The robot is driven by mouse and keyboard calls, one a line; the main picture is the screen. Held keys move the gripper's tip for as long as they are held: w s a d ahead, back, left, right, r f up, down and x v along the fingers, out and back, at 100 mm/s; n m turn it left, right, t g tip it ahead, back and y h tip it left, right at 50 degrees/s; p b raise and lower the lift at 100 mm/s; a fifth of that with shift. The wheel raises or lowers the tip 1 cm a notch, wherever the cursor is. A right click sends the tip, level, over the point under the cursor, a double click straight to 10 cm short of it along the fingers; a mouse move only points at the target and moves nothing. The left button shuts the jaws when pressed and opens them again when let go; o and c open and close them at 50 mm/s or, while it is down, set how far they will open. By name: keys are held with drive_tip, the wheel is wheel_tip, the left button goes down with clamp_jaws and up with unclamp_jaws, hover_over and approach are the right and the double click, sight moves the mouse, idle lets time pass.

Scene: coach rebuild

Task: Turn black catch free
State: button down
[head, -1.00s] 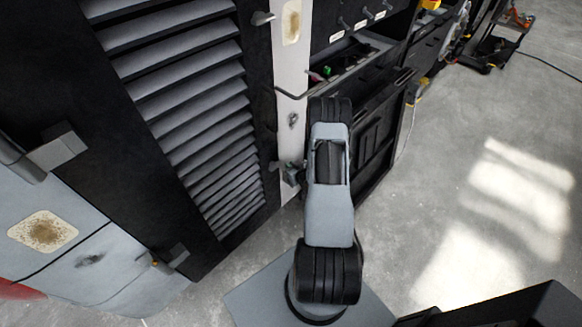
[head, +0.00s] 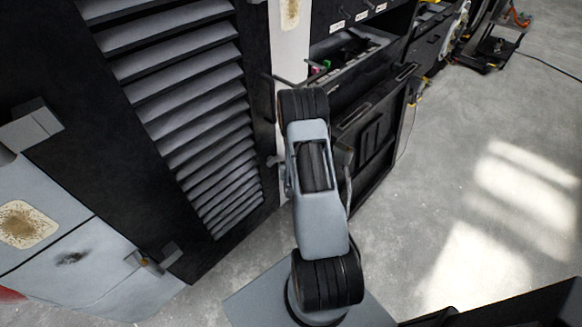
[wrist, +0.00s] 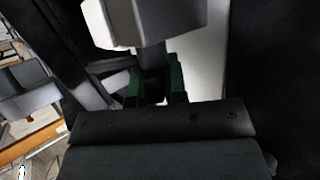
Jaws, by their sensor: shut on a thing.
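In the wrist view, the green-padded fingers of my gripper (wrist: 155,88) are closed around a dark stem (wrist: 152,60), seemingly part of the black catch. A pale grey block sits directly above the stem. Where the pads meet the stem is dark and partly hidden. In the head view my arm reaches to the right edge of a black louvred panel, and my gripper is hidden behind the arm.
A black cabinet with an open drawer (head: 345,62) stands right of my arm. Grey floor (head: 450,190) further right is clear.

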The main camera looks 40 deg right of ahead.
drive_tip(key=shift+s+d+m+g+h+b, duration=0.1)
drive_tip(key=shift+m+g+h+b, duration=1)
drive_tip(key=shift+m+h, duration=0.35)
drive_tip(key=shift+d+m, duration=0.1)
drive_tip(key=shift+m, duration=0.15)
drive_tip(key=c, duration=1.2)
unclamp_jaws()
drive_tip(key=shift+o, duration=0.2)
drive_tip(key=shift+s+g, duration=0.1)
drive_tip(key=shift+g, duration=0.2)
drive_tip(key=p+v, duration=0.1)
drive_tip(key=v, duration=1.2)
drive_tip(key=shift+s+a, duration=0.15)
drive_tip(key=shift+a, duration=0.2)
